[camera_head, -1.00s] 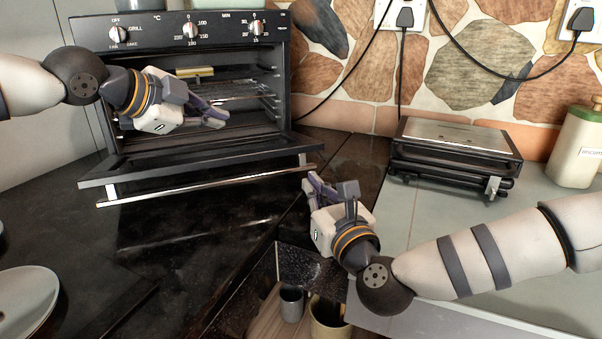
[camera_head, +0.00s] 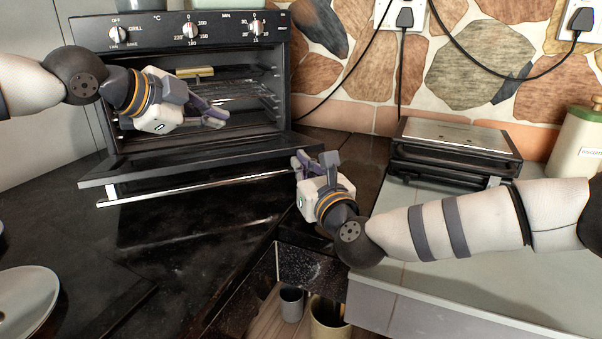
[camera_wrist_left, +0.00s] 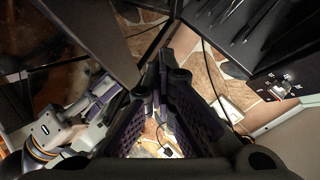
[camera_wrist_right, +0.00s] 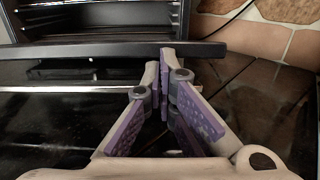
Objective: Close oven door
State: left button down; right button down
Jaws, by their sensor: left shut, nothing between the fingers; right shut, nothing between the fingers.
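The black countertop oven (camera_head: 283,80) stands at the back left with its door (camera_head: 150,170) folded down open and a silver handle bar (camera_head: 200,186) along the front edge. My left gripper (camera_head: 222,113) is shut and empty, above the open door in front of the oven cavity. My right gripper (camera_head: 298,160) is shut and empty at the right end of the door. In the right wrist view, its fingertips (camera_wrist_right: 167,55) overlap the door's edge (camera_wrist_right: 90,50); I cannot tell whether they touch it. The right end of the handle is hidden behind the right gripper.
A black and silver grill (camera_head: 455,150) and a cream canister (camera_head: 578,150) stand on the right counter (camera_head: 450,285). An open space with cups (camera_head: 291,303) lies below centre. Plates (camera_head: 25,300) sit at lower left. The dark counter (camera_head: 150,240) before the oven is mostly clear.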

pick_arm(q)
jog(key=c, duration=2.3)
grip_release()
jog(key=o, duration=0.3)
